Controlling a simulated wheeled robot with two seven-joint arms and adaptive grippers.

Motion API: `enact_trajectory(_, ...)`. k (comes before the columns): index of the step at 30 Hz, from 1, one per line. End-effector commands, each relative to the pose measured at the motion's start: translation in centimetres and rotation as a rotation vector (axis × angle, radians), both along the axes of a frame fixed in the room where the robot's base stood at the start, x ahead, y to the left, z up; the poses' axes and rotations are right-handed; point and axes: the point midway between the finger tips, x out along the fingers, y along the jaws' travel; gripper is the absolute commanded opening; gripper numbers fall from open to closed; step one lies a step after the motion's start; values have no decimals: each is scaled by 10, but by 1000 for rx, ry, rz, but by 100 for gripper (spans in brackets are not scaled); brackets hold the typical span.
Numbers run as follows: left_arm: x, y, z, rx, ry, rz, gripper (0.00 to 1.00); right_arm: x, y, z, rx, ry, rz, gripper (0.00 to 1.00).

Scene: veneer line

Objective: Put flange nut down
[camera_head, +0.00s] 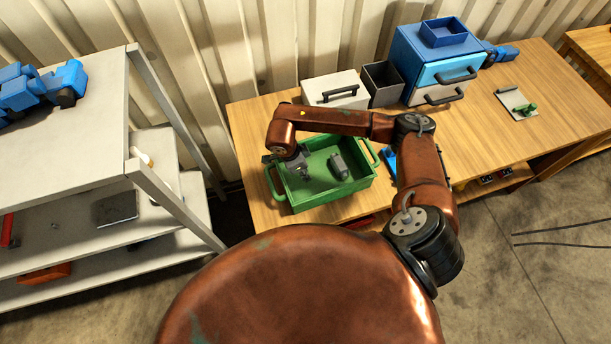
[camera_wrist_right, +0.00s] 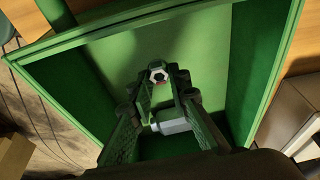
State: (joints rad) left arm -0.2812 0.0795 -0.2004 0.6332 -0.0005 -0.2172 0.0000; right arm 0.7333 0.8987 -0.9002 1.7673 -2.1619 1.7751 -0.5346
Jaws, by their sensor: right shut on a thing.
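The flange nut (camera_wrist_right: 159,76) is a small silver hexagonal piece with a dark hole, seen at the fingertips of my right gripper (camera_wrist_right: 163,85) in the right wrist view. The gripper is shut on it. In the head view my right gripper (camera_head: 301,172) reaches down into the left half of the green tray (camera_head: 325,198); the nut is too small to make out there. I cannot tell whether the nut touches the tray floor. My left gripper is not in view.
A grey part (camera_head: 339,165) lies in the tray's right half. Behind the tray stand a white box (camera_head: 335,90) with a dark handle, an open grey bin (camera_head: 383,84) and a blue drawer cabinet (camera_head: 425,60). A metal shelf (camera_head: 75,120) stands left of the wooden table (camera_head: 500,80).

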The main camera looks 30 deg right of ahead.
Motion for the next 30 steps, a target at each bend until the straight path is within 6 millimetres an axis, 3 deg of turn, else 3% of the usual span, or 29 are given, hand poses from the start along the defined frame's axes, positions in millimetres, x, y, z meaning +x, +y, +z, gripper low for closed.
enact_trajectory(7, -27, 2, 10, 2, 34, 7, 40, 0, -3, -31, 1, 2, -1, 0)
enact_trajectory(18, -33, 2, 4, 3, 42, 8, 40, 0, -4, -38, -1, -1, 0, 0)
enact_trajectory(19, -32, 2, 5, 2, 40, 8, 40, 0, -4, -37, -1, -1, 0, 19)
enact_trajectory(26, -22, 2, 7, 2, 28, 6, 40, 0, -4, -37, 0, -1, 0, 34)
enact_trajectory(30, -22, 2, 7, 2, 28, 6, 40, 0, -4, -36, 0, -1, 0, 34)
